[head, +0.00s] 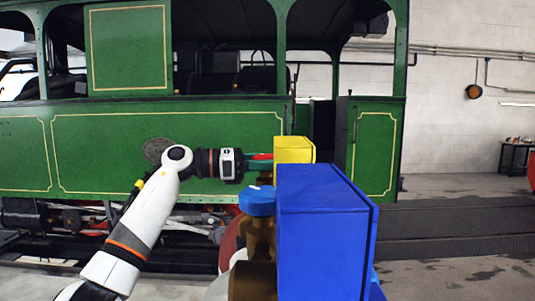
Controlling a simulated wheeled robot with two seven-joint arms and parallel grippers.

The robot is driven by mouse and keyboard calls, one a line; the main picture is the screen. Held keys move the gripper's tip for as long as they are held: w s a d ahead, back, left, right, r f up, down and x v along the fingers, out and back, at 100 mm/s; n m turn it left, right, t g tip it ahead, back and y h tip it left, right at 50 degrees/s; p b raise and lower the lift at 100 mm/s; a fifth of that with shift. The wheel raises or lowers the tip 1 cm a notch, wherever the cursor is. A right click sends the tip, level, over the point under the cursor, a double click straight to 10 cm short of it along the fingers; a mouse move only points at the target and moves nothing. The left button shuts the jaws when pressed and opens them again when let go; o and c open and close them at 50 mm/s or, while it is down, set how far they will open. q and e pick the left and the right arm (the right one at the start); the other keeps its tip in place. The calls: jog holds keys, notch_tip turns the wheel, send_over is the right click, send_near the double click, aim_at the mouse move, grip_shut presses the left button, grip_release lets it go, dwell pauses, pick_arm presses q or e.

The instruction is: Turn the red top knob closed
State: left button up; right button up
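A small red knob (262,156) shows at the left side of a yellow box (295,149), near the middle of the head view. My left gripper (258,163) reaches in from the left and points right, with its tip at the red knob. The fingers are small and overlap the knob in the picture, so I cannot tell whether they grip it or only stand beside it. My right gripper is not in view.
A large blue box (325,235) stands in front of the yellow one. A blue knob (257,201) on a bronze valve body (258,240) sits at its left, below my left gripper. The green steam tram (110,150) stands behind. Open floor (450,240) lies at right.

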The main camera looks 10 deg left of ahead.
pick_arm(q)
jog(key=shift+r+m+g+h, duration=0.15)
jog(key=shift+m+g+h, duration=0.25)
jog(key=shift+m+g, duration=1.3)
jog(key=shift+g, duration=0.9)
jog(key=o, duration=0.7)
jog(key=shift+a+f+n+t, duration=0.1)
jog(key=shift+f+n+t, duration=0.1)
jog(key=shift+n+t, duration=0.6)
